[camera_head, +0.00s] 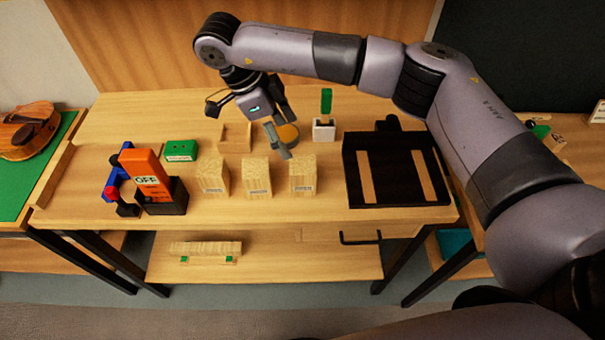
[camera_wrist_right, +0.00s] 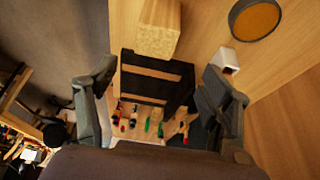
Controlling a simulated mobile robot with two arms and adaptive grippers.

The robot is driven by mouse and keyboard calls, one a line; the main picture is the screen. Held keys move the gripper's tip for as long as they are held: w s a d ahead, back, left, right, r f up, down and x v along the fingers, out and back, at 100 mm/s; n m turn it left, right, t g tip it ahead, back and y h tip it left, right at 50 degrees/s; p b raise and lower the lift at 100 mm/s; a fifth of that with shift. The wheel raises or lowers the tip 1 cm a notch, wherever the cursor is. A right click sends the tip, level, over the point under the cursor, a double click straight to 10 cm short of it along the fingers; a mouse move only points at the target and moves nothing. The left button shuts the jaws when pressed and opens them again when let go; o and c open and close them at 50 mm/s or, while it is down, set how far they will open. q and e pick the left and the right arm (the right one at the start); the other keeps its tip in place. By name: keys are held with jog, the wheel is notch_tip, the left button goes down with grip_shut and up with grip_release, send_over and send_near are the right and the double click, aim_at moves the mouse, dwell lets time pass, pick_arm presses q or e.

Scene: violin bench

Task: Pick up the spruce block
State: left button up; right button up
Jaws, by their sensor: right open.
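Three similar pale wooden blocks stand in a row at the bench's front: a left block (camera_head: 213,178), a middle block (camera_head: 257,178) and a right block (camera_head: 303,174). Each has a small label, too small to read, so I cannot tell which is spruce. My right gripper (camera_head: 246,125) is open and empty, above and behind the row, with its fingers spread. In the right wrist view my right gripper (camera_wrist_right: 156,92) shows a finger at each side, and one pale block (camera_wrist_right: 157,30) lies beyond them at the top. My left gripper is not in view.
A dark tray (camera_head: 363,193) with light strips stands right of the blocks. An orange OFF device (camera_head: 147,172) and a green box (camera_head: 181,150) are at left. A small wooden box (camera_head: 235,137), a round tin (camera_head: 287,134) and a white holder (camera_head: 324,131) stand behind the row.

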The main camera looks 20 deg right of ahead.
aim_at(303, 162)
jog(key=p+x, duration=0.3)
jog(key=x, duration=0.6)
jog(key=shift+s+d+f, duration=0.1)
jog(key=shift+f, duration=0.3)
jog(key=p+x, duration=0.2)
jog(key=x, duration=0.1)
jog(key=p+x, duration=0.1)
jog(key=shift+s+f, duration=0.3)
jog(key=shift+f, duration=0.35)
jog(key=shift+c, duration=0.5)
jog(key=c, duration=1.2)
